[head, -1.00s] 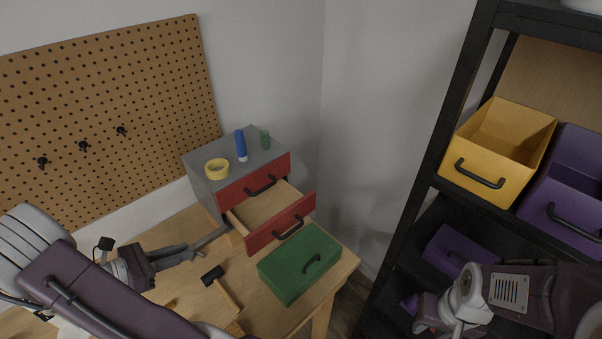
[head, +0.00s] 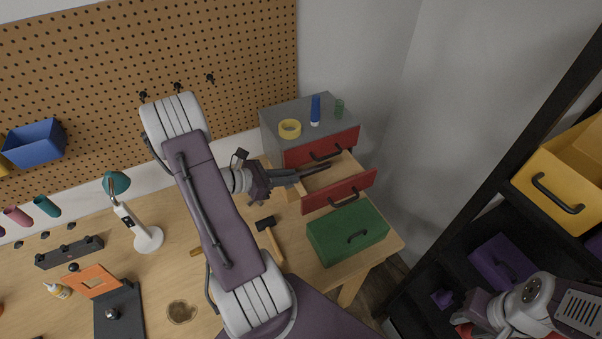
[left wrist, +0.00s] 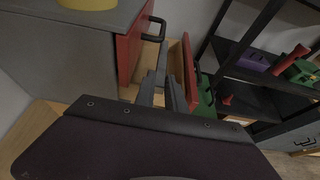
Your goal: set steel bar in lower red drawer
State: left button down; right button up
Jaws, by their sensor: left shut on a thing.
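The lower red drawer (head: 338,191) of the grey cabinet is pulled open, its pale wooden inside showing. My left gripper (head: 292,178) is at the drawer's left side and is shut on the steel bar (head: 316,169), a dark grey bar. The bar's free end reaches over the open drawer; I cannot tell whether it touches the drawer floor. In the left wrist view the bar (left wrist: 149,84) points away between the cabinet and the red drawer front (left wrist: 188,72). Part of my right arm shows at the lower right of the head view; its gripper fingers are out of sight.
The upper red drawer (head: 322,148) is shut just above. Yellow tape (head: 290,129), a blue tube (head: 315,110) and a green cup (head: 339,108) stand on the cabinet (head: 270,124). A green box (head: 347,235) sits in front of it, and a hammer (head: 270,240) lies left of that box.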

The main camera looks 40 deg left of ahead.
aim_at(302, 172)
pick_arm(q)
jog(key=shift+w+d+r+p, duration=0.1)
jog(key=shift+w+d+p, duration=0.25)
jog(key=shift+w, duration=0.3)
jog(key=shift+w+d+r+p, duration=0.1)
jog(key=shift+w+d+p, duration=0.15)
jog(key=shift+w+d, duration=0.25)
jog(key=shift+w+d+f+p, duration=0.1)
jog(key=shift+w+f+p, duration=0.25)
jog(key=shift+w+f, duration=0.5)
jog(key=shift+f, duration=0.2)
jog(key=shift+s, duration=0.25)
jog(key=shift+w+f+b, duration=0.2)
jog(key=shift+f+b, duration=0.45)
jog(key=shift+b, duration=0.1)
jog(key=c, duration=1.4)
grip_release()
jog(key=shift+s+r, duration=0.1)
